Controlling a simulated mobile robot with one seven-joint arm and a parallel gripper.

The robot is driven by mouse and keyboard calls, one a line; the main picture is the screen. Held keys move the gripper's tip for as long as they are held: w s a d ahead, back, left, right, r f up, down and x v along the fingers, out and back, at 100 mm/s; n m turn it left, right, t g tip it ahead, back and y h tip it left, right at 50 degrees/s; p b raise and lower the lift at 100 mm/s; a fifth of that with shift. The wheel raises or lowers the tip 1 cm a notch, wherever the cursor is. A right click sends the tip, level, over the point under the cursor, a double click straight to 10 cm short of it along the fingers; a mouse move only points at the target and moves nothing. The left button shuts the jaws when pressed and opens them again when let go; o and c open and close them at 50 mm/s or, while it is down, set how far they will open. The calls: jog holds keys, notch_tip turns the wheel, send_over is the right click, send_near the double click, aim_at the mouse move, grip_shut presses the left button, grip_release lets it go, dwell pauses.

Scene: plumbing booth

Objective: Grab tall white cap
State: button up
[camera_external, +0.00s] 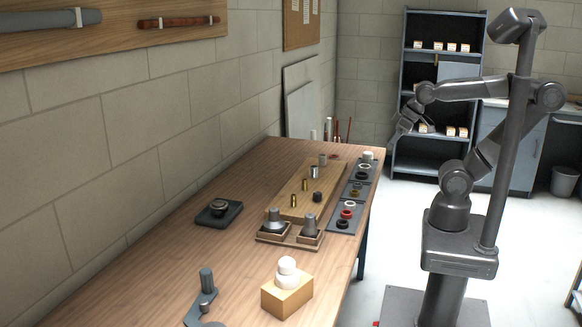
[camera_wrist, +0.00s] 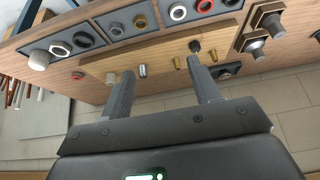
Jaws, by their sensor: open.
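A tall white cap (camera_wrist: 39,60) stands upright near the table corner at the left of the wrist view. It appears as a small white cylinder at the far end of the table in the external view (camera_external: 367,155). Another white piece, a rounded stack (camera_external: 287,272), sits on a wooden block (camera_external: 287,295) at the near end of the table. My gripper (camera_external: 398,132) is raised beyond the table's right edge. In the wrist view its two fingers (camera_wrist: 161,66) are spread with nothing between them, and the cap lies well left of them.
A wooden board (camera_external: 298,196) holds several brass and grey fittings. Grey trays (camera_external: 346,216) with rings line the table's right edge. Flanged grey fittings (camera_external: 275,222) stand nearer, and a dark pad (camera_external: 219,213) lies to the left. The table's left middle is mostly clear.

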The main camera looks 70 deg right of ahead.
jog(key=w+d+n+g+h, duration=0.1)
jog(key=w+d+g+h, duration=0.1)
jog(key=w+d, duration=0.7)
jog(key=n+g+y, duration=0.2)
jog(key=g, duration=0.2)
send_over(368, 153)
jog(key=f, duration=1.2)
jog(key=shift+w+d+f, duration=0.1)
jog(key=shift+w+f, duration=0.1)
jog(key=shift+f, duration=0.05)
notch_tip(368, 153, down, 5)
jog(key=shift+s+d+r, duration=0.1)
jog(key=shift+d+r, duration=0.05)
jog(key=shift+r, duration=0.05)
jog(key=shift+s+d+f, duration=0.1)
jog(key=shift+f, duration=3.1)
jog(key=c, duration=0.6)
